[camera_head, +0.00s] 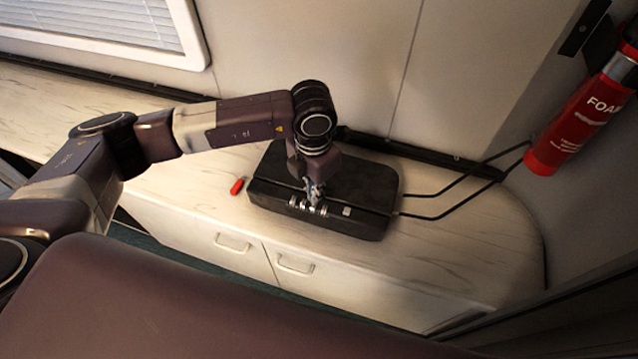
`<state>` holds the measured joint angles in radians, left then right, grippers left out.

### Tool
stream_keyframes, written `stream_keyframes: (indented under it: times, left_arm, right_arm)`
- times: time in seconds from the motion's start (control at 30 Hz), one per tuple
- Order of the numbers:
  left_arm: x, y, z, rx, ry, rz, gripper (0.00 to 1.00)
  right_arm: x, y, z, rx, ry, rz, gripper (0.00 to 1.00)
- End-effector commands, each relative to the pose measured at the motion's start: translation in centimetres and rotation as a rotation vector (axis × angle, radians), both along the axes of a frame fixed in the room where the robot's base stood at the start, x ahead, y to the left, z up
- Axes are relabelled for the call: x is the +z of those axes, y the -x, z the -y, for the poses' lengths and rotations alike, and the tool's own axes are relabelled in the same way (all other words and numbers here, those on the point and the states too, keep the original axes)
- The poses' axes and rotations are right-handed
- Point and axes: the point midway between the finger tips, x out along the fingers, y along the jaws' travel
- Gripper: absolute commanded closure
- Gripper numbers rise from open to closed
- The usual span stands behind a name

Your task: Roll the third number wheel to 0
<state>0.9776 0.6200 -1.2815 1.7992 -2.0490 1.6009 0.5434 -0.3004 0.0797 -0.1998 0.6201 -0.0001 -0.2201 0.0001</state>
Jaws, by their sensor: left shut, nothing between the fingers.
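A black case (362,224) lies on the pale marbled counter. A row of small silvery number wheels (296,203) sits on its near part, left of a small light square piece (347,211). The digits are too small to read. My left gripper (315,203) points down over the case, shut, with its fingertips at the wheel row. I cannot tell which wheel it touches, and it hides part of the row. My right gripper is not in view.
A small red object (237,186) lies on the counter left of the case. Black cables (455,192) run from the case's right side towards a red fire extinguisher (580,125) on the right wall. Drawers with handles (296,265) are below the counter's front edge.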

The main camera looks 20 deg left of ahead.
Motion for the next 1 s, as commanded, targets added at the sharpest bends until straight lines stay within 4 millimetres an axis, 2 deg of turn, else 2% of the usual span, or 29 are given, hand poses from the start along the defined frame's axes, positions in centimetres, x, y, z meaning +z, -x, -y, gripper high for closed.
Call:
stream_keyframes:
  times: [1.0]
  left_arm:
    - [0.0,-0.01,-0.02,0.0,0.0,0.0,1.0]
  right_arm:
    - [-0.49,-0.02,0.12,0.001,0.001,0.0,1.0]
